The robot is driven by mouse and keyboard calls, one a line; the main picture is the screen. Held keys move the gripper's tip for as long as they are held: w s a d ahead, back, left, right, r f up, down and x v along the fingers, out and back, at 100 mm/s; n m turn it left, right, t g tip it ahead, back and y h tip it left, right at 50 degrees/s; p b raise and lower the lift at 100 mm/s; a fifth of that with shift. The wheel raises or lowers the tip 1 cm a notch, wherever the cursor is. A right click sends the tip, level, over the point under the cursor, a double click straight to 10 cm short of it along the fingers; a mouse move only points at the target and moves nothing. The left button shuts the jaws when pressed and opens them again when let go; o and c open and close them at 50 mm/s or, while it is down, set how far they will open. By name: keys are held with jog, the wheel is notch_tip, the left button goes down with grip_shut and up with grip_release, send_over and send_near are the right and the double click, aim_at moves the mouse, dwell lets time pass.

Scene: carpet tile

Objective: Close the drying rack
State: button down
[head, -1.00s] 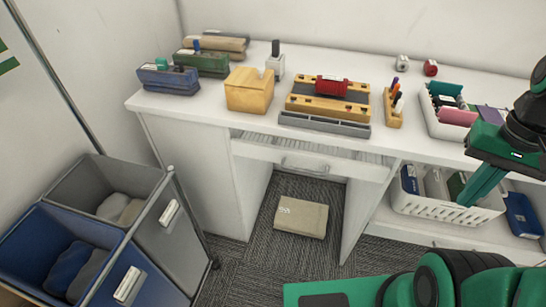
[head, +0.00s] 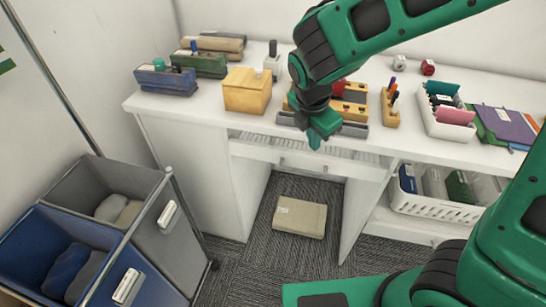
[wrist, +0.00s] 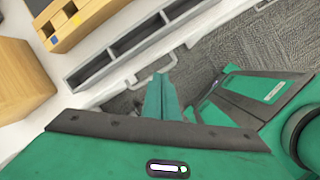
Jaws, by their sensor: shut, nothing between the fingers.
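The drying rack (head: 252,152) is a white pull-out under the desk top, with a slatted inside and a pale handle on its front. It stands partly pulled out, its slats showing between desk edge and front panel.
On the desk stand a wooden box (head: 247,92), a grey divided tray (head: 355,129), a pen holder (head: 390,107) and a white basket (head: 446,120). Fabric bins (head: 112,190) stand at the left.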

aim_at(273, 157)
jog(key=a+f+n+t, duration=0.1)
jog(key=a+f+n, duration=0.3)
jog(key=a+n, duration=0.65)
jog(key=w+f, duration=0.2)
jog(key=f, duration=0.1)
jog(key=w+f+m, duration=0.1)
jog(key=f, duration=0.1)
jog(key=w+f+m, duration=0.1)
jog(key=w+f, duration=0.1)
jog(key=f, duration=0.1)
jog(key=shift+w+f+y, duration=0.3)
jog(key=shift+w+d, duration=0.15)
jog(key=shift+w, duration=0.45)
